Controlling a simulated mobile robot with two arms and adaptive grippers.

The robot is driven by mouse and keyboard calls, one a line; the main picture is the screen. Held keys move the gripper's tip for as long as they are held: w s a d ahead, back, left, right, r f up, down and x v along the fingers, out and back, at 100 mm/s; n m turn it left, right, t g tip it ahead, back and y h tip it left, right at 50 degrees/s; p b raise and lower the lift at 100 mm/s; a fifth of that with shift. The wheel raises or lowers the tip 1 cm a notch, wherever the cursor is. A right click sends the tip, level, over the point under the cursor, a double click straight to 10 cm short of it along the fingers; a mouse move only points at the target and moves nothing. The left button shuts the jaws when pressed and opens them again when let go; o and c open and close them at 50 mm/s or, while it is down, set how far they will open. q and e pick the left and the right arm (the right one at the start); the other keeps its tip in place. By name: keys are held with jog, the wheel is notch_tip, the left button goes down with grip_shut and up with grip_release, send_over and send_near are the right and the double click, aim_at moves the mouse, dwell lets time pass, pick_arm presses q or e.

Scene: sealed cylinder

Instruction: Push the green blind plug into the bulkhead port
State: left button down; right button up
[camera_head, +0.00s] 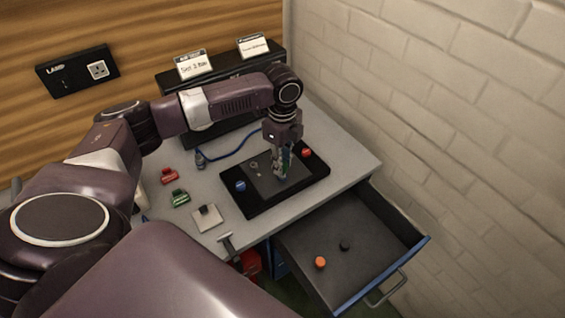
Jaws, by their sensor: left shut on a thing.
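My left gripper (282,174) points straight down over a black board (257,207) with a grey plate (262,184) on the table. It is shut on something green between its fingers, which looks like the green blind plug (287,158). The fingers hide most of it. The fingertips are at or just above the plate; I cannot tell if the plug touches it. A small ring-like fitting shows on the plate left of the gripper. I cannot make out the bulkhead port, which may be hidden by the gripper. My right gripper is not in view.
A blue knob (240,186) and a red knob (306,153) sit on the board. Red (169,175) and green (180,198) blocks and a pale square pad (207,218) lie left. A blue cable (232,153) runs behind. An open drawer (375,230) holds orange and black pieces.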

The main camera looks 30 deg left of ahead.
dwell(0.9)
pick_arm(q)
jog(key=shift+p, duration=0.4)
jog(key=shift+p, duration=0.4)
jog(key=shift+f+p, duration=0.1)
jog(key=shift+p, duration=0.25)
dwell(1.0)
jog(key=shift+p, duration=0.5)
jog(key=shift+f, duration=0.55)
